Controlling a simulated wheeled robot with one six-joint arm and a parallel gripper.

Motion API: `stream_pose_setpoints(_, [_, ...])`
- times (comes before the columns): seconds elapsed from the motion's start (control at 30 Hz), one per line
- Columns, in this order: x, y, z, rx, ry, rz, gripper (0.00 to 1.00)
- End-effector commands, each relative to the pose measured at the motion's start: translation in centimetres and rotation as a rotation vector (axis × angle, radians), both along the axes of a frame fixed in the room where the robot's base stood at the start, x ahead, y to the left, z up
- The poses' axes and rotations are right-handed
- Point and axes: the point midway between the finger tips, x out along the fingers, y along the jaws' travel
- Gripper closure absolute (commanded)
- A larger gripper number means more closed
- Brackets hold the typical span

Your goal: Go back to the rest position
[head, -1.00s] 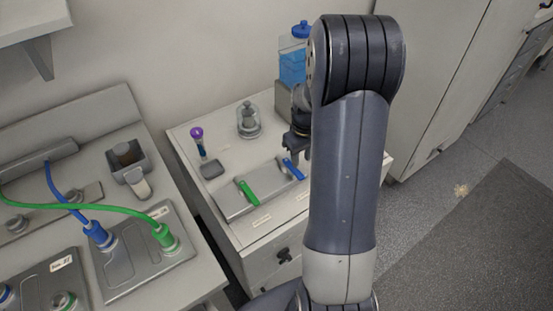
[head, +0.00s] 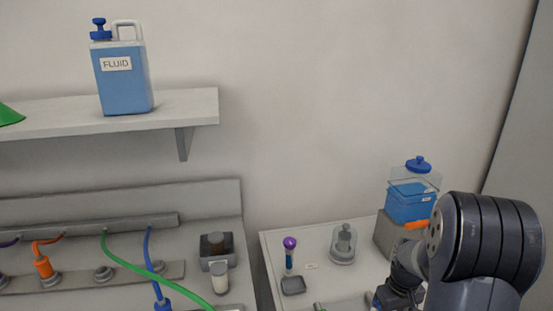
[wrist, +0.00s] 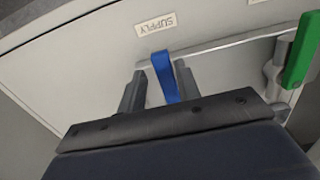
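My gripper (wrist: 159,90) shows in the wrist view with its two fingers apart. A blue lever handle (wrist: 164,75) appears between the fingers, with a visible gap to the left finger; I cannot tell whether the right finger touches it. A green lever handle (wrist: 301,50) stands to the right, clear of the fingers. A "SUPPLY" label (wrist: 155,25) is upside down beyond the blue handle. In the head view my arm fills the lower right, and the fingertips are hidden or cut off at the bottom edge.
A blue-filled tank (head: 410,203) stands behind my arm. A glass dome (head: 343,244) and a purple-capped tube (head: 290,255) stand on the cabinet top. Left are a bench with green (head: 150,272) and blue cables, and a shelf (head: 60,115) holding a fluid jug (head: 122,75).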

Motion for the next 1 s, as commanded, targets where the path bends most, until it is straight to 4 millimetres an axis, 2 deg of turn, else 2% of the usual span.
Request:
stream_pose_setpoints(0.03, [0.0,0.1,-1.3,0.001,0.001,0.0,0.68])
stream_pose_setpoints(0.17, [0.0,0.1,-2.8,0.0,0.0,0.0,0.68])
stream_pose_setpoints(0.23, [-0.1,0.7,-2.4,-0.001,-0.001,-0.007,0.68])
stream_pose_setpoints(0.67, [-0.1,0.9,-2.4,-0.001,-0.001,-0.055,0.68])
stream_pose_setpoints(1.0, [0.0,0.1,-2.2,-0.001,-0.001,0.002,0.68])
